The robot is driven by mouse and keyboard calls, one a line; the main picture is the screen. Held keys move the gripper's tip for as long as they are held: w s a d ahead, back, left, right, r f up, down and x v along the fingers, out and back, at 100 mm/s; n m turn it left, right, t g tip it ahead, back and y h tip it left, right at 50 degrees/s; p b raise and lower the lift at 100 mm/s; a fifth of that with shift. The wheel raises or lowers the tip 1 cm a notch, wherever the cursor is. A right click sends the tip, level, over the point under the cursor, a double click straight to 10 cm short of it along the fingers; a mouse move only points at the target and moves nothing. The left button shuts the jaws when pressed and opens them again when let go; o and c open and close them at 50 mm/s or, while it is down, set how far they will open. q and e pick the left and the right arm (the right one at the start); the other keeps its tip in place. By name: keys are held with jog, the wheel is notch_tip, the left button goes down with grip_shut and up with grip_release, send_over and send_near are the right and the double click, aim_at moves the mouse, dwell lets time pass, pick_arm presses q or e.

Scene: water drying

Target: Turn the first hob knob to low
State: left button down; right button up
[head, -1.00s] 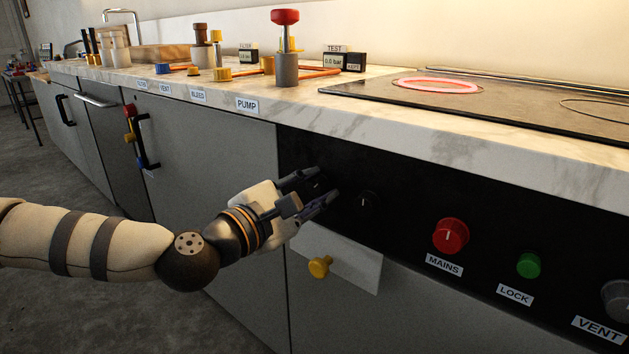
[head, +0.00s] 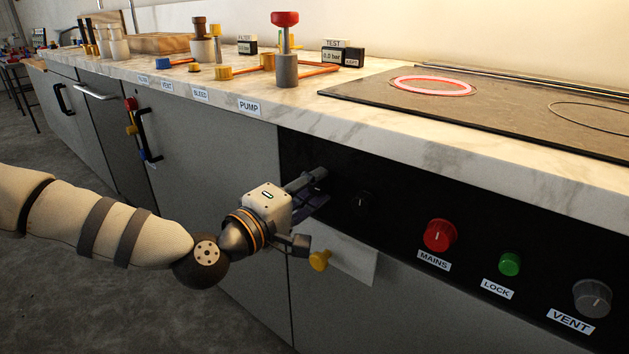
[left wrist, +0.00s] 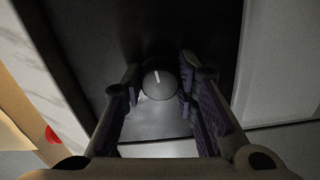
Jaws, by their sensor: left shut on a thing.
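The first hob knob (left wrist: 158,84) is dark and round with a pale pointer line, and shows between the fingers in the left wrist view. Its pointer stands almost upright in that picture, tilted slightly. My left gripper (head: 316,188) is at the black control panel (head: 400,190), its fingers closed on the knob from both sides. The fingers hide this knob in the head view. A second black knob (head: 362,202) sits just right of the fingers. The hob (head: 500,110) has one ring (head: 432,86) glowing red. My right gripper is not in view.
Further right on the panel are a red MAINS knob (head: 439,235), a green LOCK button (head: 510,263) and a grey VENT knob (head: 592,298). The marble counter edge (head: 370,146) overhangs the panel.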

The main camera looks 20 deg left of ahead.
pick_arm(q)
jog(key=shift+m, duration=0.5)
jog(key=c, duration=1.2)
grip_release()
jog(key=shift+c, duration=0.2)
jog(key=shift+s, duration=0.1)
jog(key=v, duration=1.1)
jog(key=shift+s+a, duration=0.15)
jog(key=shift+s, duration=0.25)
